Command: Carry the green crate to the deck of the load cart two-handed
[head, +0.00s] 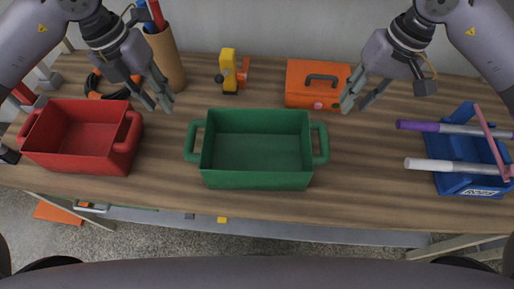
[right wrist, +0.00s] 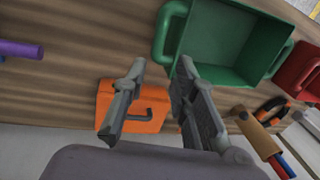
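The green crate (head: 258,181) sits upright on the wooden bench, empty, with a loop handle on its left and right ends. It also shows in the right wrist view (right wrist: 218,37). My left gripper (head: 160,98) is open and empty above the bench, up and left of the crate's left handle (head: 193,141). My right gripper (head: 353,103) is open and empty, up and right of the right handle (head: 320,144). In the right wrist view its fingers (right wrist: 158,85) stand apart with nothing between them. The load cart is not clearly seen in these frames.
A red crate (head: 83,163) stands left of the green one. An orange toolbox (head: 312,86) is behind, near my right gripper. A blue rack (head: 455,183) holding rods is at right. A yellow and orange tool (head: 229,72) and a brown cylinder (head: 166,60) stand at the back.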

